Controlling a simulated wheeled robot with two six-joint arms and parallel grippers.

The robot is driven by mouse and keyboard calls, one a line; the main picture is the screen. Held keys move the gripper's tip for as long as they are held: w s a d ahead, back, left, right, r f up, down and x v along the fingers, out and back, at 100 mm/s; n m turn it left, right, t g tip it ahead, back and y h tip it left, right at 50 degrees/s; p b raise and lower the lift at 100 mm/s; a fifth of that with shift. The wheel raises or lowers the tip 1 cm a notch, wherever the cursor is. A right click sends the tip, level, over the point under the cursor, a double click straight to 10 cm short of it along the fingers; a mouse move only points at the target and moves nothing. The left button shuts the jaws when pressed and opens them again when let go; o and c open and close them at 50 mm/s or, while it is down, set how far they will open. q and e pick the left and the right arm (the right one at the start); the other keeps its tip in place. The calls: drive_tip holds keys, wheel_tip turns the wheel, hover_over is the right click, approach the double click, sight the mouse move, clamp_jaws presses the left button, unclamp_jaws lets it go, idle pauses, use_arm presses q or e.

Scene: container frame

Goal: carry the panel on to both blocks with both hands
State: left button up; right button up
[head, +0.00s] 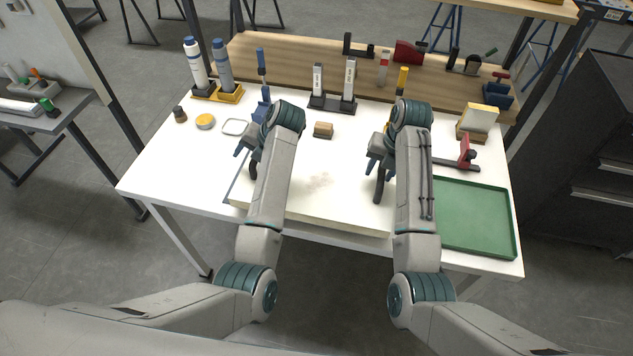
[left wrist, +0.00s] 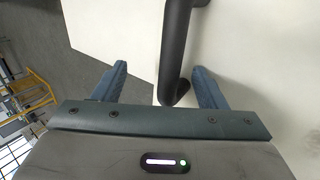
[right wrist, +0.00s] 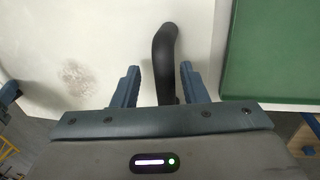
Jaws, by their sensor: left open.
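The panel (head: 318,207) is a wide cream slab with a faint brownish smudge, lying at the front of the white table. It has a dark bar handle at each side. My left gripper (head: 246,156) is at the left handle (left wrist: 175,50); its blue fingers are apart with the handle between them, closer to the right finger in the left wrist view. My right gripper (head: 375,166) is at the right handle (right wrist: 164,60); its fingers stand either side of the handle, with a clear gap on the left. I cannot tell which things are the two blocks.
A green tray (head: 514,230) lies right of the panel. A small brown wooden piece (head: 323,130) and a dark stand (head: 331,104) with two pale uprights are behind it. Bottles (head: 193,62), a yellow-topped disc (head: 205,121) and a red-and-black tool (head: 467,152) stand around.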

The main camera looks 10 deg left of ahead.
use_arm(q)
drive_tip(key=shift+s+d+f, duration=0.2)
drive_tip(key=shift+f, duration=0.1)
drive_tip(key=r, duration=1)
drive_tip(key=shift+w+a+r, duration=0.15)
drive_tip(key=shift+w+r, duration=0.05)
drive_tip(key=shift+r, duration=0.05)
use_arm(e)
drive_tip(key=shift+w+f, duration=0.1)
drive_tip(key=shift+f, duration=0.05)
drive_tip(key=shift+o, duration=0.4)
drive_tip(key=o, duration=0.7)
drive_tip(key=shift+o, duration=0.2)
use_arm(q)
drive_tip(key=shift+r, duration=0.1)
